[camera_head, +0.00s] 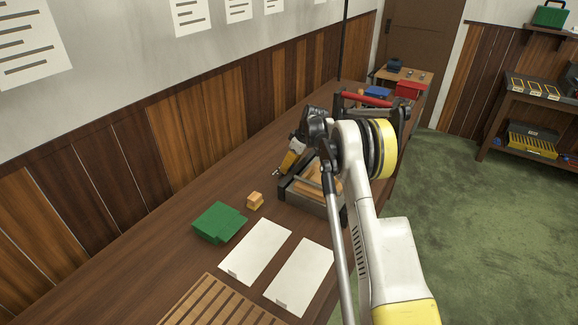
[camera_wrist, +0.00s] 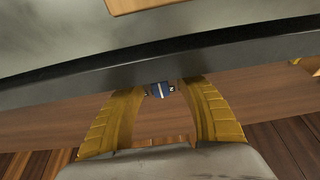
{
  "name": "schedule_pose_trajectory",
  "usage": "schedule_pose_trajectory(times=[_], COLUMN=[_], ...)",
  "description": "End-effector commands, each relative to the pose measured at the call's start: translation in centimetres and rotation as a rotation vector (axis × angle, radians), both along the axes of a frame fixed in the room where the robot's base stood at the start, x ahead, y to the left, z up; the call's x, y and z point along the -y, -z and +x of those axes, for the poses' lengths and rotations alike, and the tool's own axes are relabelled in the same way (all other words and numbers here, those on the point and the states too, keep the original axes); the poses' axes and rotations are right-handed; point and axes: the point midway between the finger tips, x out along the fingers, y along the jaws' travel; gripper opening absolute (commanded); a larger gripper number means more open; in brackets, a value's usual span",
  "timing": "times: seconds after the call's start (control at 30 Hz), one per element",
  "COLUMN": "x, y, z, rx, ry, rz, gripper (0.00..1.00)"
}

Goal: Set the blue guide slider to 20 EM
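The blue guide slider (camera_wrist: 161,89) shows in the wrist view as a small blue piece with a white line, below a long dark rail (camera_wrist: 60,88). It lies between the tips of my gripper's two yellow fingers (camera_wrist: 162,93). The fingers stand apart, and I see no clear contact with the slider. In the head view my gripper (camera_head: 291,160) points down at the left side of the type caster (camera_head: 320,205), a dark metal frame with wooden parts. My arm hides part of the caster, and the slider and scale marks cannot be made out there.
On the bench (camera_head: 150,255) are a green block (camera_head: 218,221), a small orange wooden block (camera_head: 255,201), two white sheets (camera_head: 254,250) and a slatted wooden board (camera_head: 215,303). The wall closes the bench's left side.

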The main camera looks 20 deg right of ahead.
Motion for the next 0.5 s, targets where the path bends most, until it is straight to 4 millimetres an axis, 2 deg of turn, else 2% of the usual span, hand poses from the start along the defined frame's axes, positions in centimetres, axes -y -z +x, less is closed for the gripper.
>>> schedule_pose_trajectory(times=[0.27, 0.37, 0.5], x=[0.0, 0.3, 0.8], y=[-0.2, -1.2, -3.7], z=[-0.1, -0.4, -1.3], rx=[0.0, 0.0, 0.0], ry=[0.0, 0.001, 0.0], rz=[0.0, 0.0, 0.0], gripper=[0.41, 0.41, 0.41])
